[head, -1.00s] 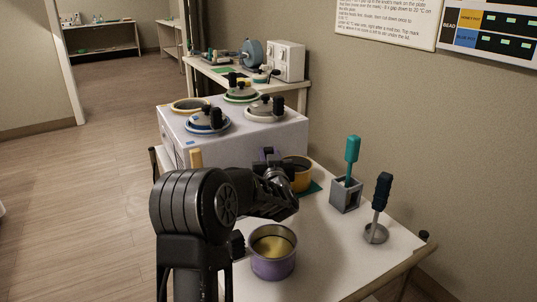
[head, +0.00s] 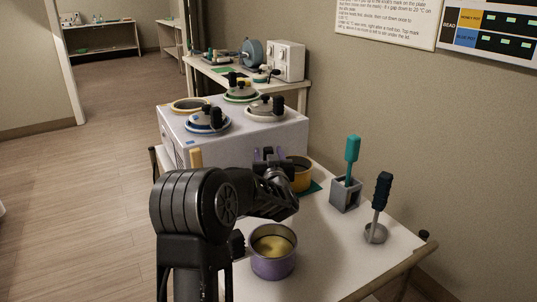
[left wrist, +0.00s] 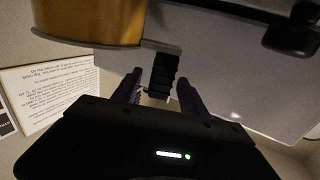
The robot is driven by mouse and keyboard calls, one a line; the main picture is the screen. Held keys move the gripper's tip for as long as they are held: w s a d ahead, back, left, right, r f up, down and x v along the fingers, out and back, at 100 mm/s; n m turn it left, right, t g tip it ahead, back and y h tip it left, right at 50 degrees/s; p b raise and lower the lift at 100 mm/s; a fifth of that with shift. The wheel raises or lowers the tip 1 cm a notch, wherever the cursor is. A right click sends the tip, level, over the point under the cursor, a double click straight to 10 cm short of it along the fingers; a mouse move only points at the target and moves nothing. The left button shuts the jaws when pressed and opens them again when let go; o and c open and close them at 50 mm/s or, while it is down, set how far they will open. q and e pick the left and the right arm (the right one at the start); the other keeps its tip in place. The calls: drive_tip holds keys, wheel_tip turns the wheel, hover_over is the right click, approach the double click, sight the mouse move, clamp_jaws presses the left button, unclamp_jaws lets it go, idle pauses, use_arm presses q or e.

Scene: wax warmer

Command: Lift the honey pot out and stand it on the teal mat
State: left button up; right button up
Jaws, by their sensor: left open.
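The honey pot (head: 302,176), an orange-yellow pot, stands on the teal mat (head: 313,188) in the head view, partly hidden by my left wrist. The pot's side (left wrist: 88,22) also fills the top left of the left wrist view. My left gripper (head: 269,154) is open, just left of the pot in the head view. In the left wrist view, a black ribbed piece, seemingly the pot's handle (left wrist: 163,75), shows between the two fingers of my left gripper (left wrist: 158,90). I cannot tell whether they touch it. My right gripper is not in view.
A purple pot with yellow contents (head: 273,262) stands at the table's front. A grey holder (head: 345,194) with a teal-handled tool and a dark-handled tool (head: 380,200) stand to the right. A white warmer (head: 240,140) with several lidded pots is behind.

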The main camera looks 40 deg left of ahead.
use_arm(q)
drive_tip(key=shift+s+d, duration=0.1)
drive_tip(key=shift+d, duration=0.05)
drive_tip(key=v, duration=0.7)
drive_tip(key=shift+s+d, duration=0.2)
drive_tip(key=shift+d, duration=0.1)
idle(1.3)
drive_tip(key=shift+r, duration=0.1)
wheel_tip(320, 180, up, 10)
drive_tip(key=p, duration=0.2)
idle(0.4)
idle(0.6)
